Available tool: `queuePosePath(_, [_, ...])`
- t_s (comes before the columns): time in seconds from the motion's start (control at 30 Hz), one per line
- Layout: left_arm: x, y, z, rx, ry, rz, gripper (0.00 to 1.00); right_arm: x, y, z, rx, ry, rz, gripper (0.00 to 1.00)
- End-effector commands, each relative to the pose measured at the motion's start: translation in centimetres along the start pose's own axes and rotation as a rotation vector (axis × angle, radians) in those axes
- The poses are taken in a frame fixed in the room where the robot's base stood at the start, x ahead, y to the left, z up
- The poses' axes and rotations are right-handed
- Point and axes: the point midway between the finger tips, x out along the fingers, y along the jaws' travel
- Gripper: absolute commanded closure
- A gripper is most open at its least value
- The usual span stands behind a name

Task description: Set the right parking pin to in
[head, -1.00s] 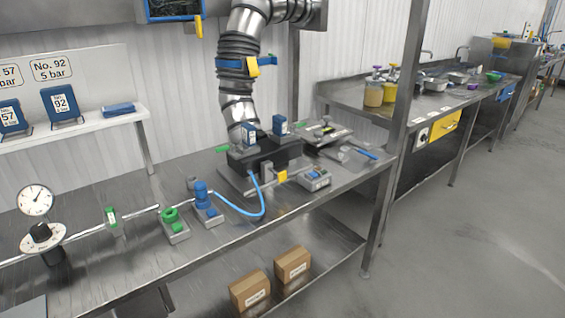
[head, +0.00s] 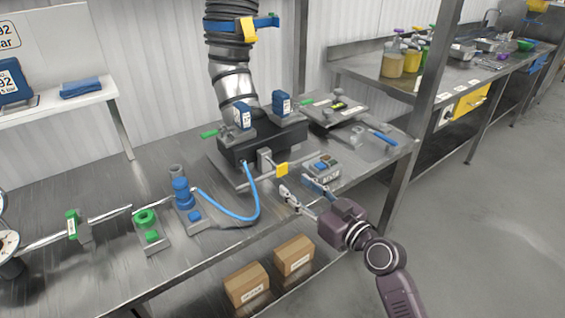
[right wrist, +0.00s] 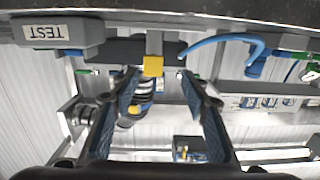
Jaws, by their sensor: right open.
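A black block (head: 262,142) on the steel bench carries two blue units, the left one (head: 243,115) and the right one (head: 281,104). A green-tipped pin (head: 307,102) sticks out beside the right unit and another (head: 209,134) beside the left unit. I cannot tell how far either is pushed in. A yellow tab (head: 282,169) sits on a bar in front of the block; it also shows between my fingers in the right wrist view (right wrist: 153,66). My right gripper (head: 296,184) is open and empty near the bench's front edge, apart from the tab.
A small TEST box (right wrist: 58,31) shows upside down in the right wrist view. A blue hose (head: 240,215) loops left to a blue valve (head: 181,190). A plate with a blue-handled tool (head: 383,137) lies right. Cardboard boxes (head: 246,285) stand on the lower shelf.

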Motion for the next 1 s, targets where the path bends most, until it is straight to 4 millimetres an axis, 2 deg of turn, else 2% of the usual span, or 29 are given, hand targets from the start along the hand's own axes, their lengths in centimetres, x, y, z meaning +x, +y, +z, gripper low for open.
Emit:
queuePosePath(0.1, [-0.1, 0.2, 0.9, 0.0, -0.011, 0.002, 0.6, 0.8, 0.9, -1.3, -0.002, 0.039, 0.015, 0.58])
queuePosePath(0.23, [-0.2, 0.3, 1.6, 0.0, -0.021, 0.003, 0.6, 1.6, 1.2, -1.6, 0.001, 0.048, 0.019, 0.58])
queuePosePath(0.7, [-0.8, 0.0, -0.2, 0.0, 0.002, 0.0, 0.6, 7.7, 1.3, -1.8, 0.0, 0.046, 0.02, 0.58])
queuePosePath(1.0, [-0.8, 0.0, -0.1, 0.0, 0.001, 0.0, 0.6, 8.7, 1.3, -1.8, -0.001, 0.045, 0.019, 0.58])
